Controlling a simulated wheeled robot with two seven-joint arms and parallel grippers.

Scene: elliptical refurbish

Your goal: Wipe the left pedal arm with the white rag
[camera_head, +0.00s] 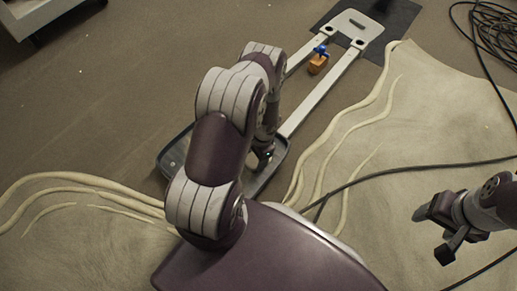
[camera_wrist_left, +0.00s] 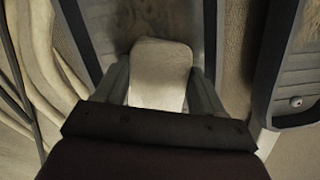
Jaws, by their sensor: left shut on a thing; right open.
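My left gripper (camera_head: 262,157) reaches down over the pedals, mostly hidden behind my own arm in the head view. In the left wrist view it is shut on the white rag (camera_wrist_left: 160,72), a pale folded pad between the fingers. The rag is over a dark-rimmed grey pedal (camera_wrist_left: 188,20); I cannot tell whether it touches. In the head view the left pale pedal arm (camera_head: 300,56) runs from the upper right down behind my arm, and the grey left pedal (camera_head: 172,155) shows beside it. My right gripper (camera_head: 434,230) is open and empty at the right, above the mat.
A second pale bar (camera_head: 318,97) runs parallel on the right. A small orange object with a blue top (camera_head: 318,62) is between the bars. Black cables (camera_head: 490,30) cross the floor at the right. A pale patterned mat (camera_head: 400,130) lies below. A white cabinet (camera_head: 35,15) stands upper left.

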